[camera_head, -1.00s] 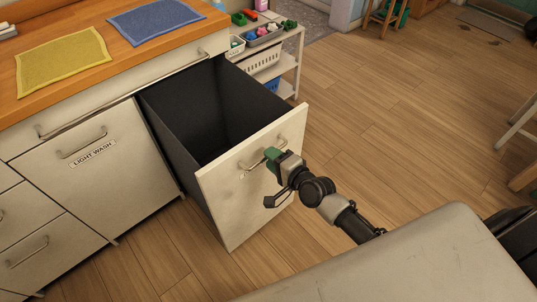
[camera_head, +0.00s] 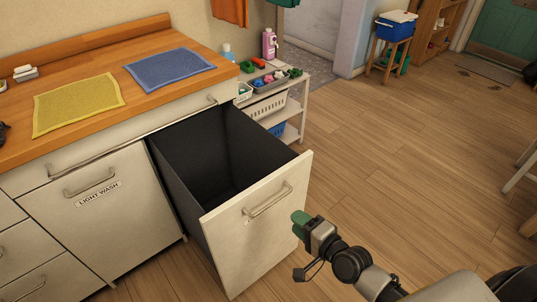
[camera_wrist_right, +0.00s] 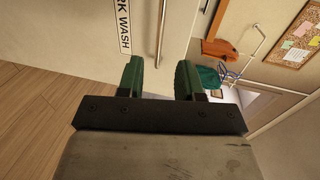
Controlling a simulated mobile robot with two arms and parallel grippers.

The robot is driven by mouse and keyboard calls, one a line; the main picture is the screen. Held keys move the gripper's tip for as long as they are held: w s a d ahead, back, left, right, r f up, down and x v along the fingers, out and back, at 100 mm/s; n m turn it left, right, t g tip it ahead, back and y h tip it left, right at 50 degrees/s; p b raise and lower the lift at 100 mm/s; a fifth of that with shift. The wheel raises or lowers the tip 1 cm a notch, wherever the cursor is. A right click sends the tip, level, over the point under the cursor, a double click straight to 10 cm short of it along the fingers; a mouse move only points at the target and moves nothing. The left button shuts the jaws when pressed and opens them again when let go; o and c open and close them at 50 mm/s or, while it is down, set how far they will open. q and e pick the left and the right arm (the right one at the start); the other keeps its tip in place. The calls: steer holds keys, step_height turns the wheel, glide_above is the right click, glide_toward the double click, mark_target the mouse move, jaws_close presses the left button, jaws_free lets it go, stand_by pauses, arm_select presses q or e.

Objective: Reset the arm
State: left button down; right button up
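My right gripper (camera_head: 302,222) is just to the right of the pulled-out drawer (camera_head: 258,235) and clear of its handle (camera_head: 268,199). In the right wrist view its two green fingers (camera_wrist_right: 160,78) stand apart with nothing between them. The drawer's handle (camera_wrist_right: 162,32) shows beyond the fingertips, beside a label (camera_wrist_right: 124,25) ending in "WASH". The drawer is wide open, and its dark inside looks empty. My left gripper does not show in the head view.
The closed "LIGHT WASH" front (camera_head: 100,215) is left of the open drawer. A yellow cloth (camera_head: 77,104) and a blue cloth (camera_head: 170,69) lie on the wooden counter (camera_head: 110,62). A white shelf cart (camera_head: 299,105) stands behind the drawer. Wooden floor (camera_head: 400,170) on the right is free.

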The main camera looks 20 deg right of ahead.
steer(key=s+d+f+n+g+h+p, duration=0.1)
steer(key=s+f+n+g+p, duration=0.2)
steer(key=f, duration=0.4)
steer(key=s+d+f+n+g+h+p, duration=0.1)
steer(key=s+f+n+g+h, duration=0.1)
steer(key=s+f, duration=0.45)
steer(key=s+d+f+n+g+h+p, duration=0.1)
steer(key=s+d+f+n+g+p, duration=0.15)
steer(key=f, duration=0.65)
steer(key=s+a+f+n+g+p, duration=0.1)
steer(key=s+f+n+g, duration=0.2)
steer(key=s, duration=0.8)
steer(key=s+a+f+n+g+h+p, duration=0.1)
steer(key=s+f+n, duration=0.4)
steer(key=s, duration=0.7)
steer(key=shift+s+a+f+n+g+p, duration=0.2)
steer(key=shift+a+n+g+p, duration=0.3)
steer(key=shift+a+g, duration=0.5)
